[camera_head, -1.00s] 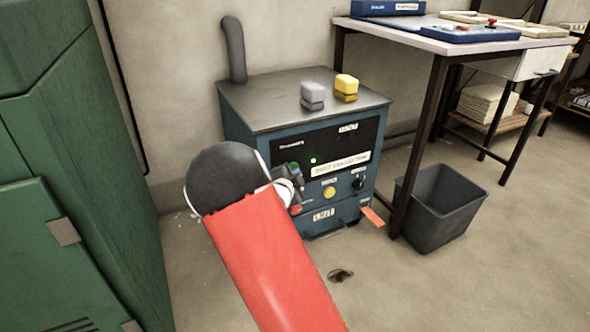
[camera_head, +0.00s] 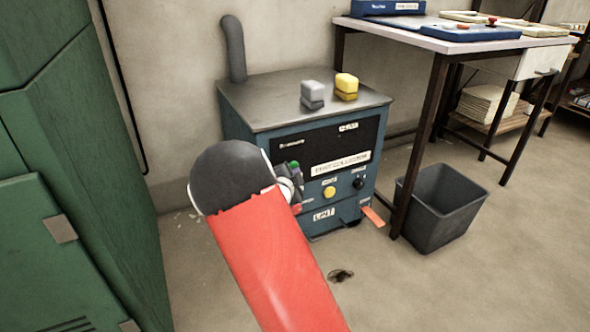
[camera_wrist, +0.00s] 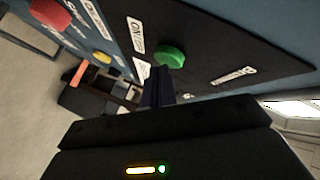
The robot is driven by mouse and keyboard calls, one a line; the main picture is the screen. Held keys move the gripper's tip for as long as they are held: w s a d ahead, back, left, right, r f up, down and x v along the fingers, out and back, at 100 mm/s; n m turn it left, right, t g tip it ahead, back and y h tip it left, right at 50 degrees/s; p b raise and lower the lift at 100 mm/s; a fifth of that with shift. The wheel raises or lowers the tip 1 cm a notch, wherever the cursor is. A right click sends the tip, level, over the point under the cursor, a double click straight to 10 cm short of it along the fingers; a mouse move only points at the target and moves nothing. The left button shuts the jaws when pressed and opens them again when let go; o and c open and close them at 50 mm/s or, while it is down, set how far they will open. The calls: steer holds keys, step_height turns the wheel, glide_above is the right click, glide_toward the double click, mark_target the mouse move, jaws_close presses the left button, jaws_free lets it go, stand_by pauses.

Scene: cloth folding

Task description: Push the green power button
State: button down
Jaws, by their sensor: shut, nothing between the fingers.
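The round green button (camera_wrist: 170,56) sits on the dark panel of a blue unit, beside a white label, in the wrist view. My gripper (camera_wrist: 160,74) is shut and empty, its dark fingertips at the button's lower edge in the picture. I cannot tell whether they press it or stop just short. In the head view my red arm hides most of that corner of the blue unit (camera_head: 320,141), and the gripper shows only in part beside the panel.
A yellow button (camera_head: 329,192) and a black knob (camera_head: 358,183) are on the unit's front. A red button (camera_wrist: 50,13) is at the wrist view's upper left. Grey (camera_head: 312,91) and yellow (camera_head: 347,84) blocks stand on top. A bin (camera_head: 440,205) is at right, a green cabinet (camera_head: 80,150) at left.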

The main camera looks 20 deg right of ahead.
steer(key=s+b, duration=0.2)
steer(key=s, duration=0.4)
stand_by(0.3)
steer(key=shift+d, duration=0.1)
steer(key=s+a+r+n+g+y, duration=0.1)
steer(key=s+a+r+n+y, duration=0.6)
steer(key=s+a+n+y, duration=0.55)
steer(key=s+a+r+n+g+h, duration=0.15)
steer(key=s+n, duration=0.25)
steer(key=s, duration=0.6)
steer(key=s+a+r+n+g+h, duration=0.1)
steer(key=s+a+n+g, duration=0.25)
steer(key=s, duration=0.65)
step_height(320, 180, up, 13)
steer(key=p, duration=1.3)
steer(key=shift+w+d+r, duration=0.15)
steer(key=shift+d, duration=0.1)
